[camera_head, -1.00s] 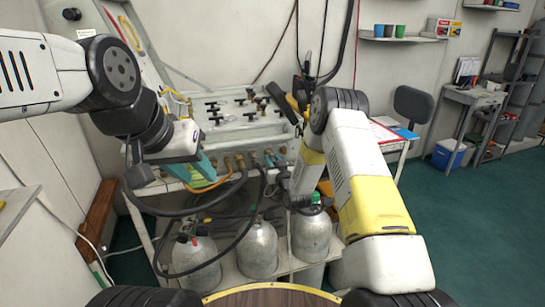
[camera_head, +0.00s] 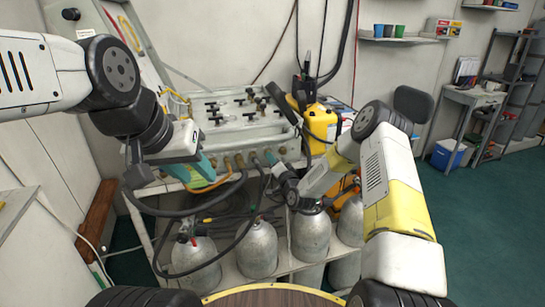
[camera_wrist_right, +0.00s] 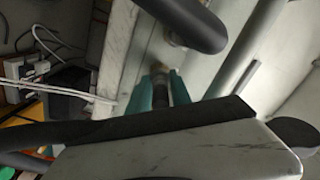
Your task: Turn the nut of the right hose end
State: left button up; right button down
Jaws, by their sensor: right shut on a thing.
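The air panel (camera_head: 250,113) stands against the wall, with a row of brass fittings (camera_head: 239,161) and hoses along its front. My right gripper (camera_head: 271,158) is at the right end of that row. In the right wrist view its teal fingers (camera_wrist_right: 161,88) are closed on both sides of a dark, narrow piece, the right hose end (camera_wrist_right: 160,80). The nut itself is hard to make out between the fingers. My left gripper (camera_head: 205,170) is at the left part of the panel front, by an orange hose (camera_head: 213,185); its fingertips are not clear.
Grey cylinders (camera_head: 257,250) stand on a low shelf below the panel, with dark hoses looping in front. A yellow case (camera_head: 321,122) stands right of the panel. In the right wrist view a thick dark hose (camera_wrist_right: 190,22) passes close above the fingers.

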jog(key=m, duration=0.6)
jog(key=shift+s+f, duration=0.15)
jog(key=shift+f, duration=0.15)
dwell(0.4)
jog(key=c, duration=1.2)
grip_release()
jog(key=shift+o, duration=0.2)
jog(key=shift+r, duration=0.15)
jog(key=v, duration=0.7)
jog(key=shift+s+d, duration=0.25)
jog(key=shift+s, duration=0.1)
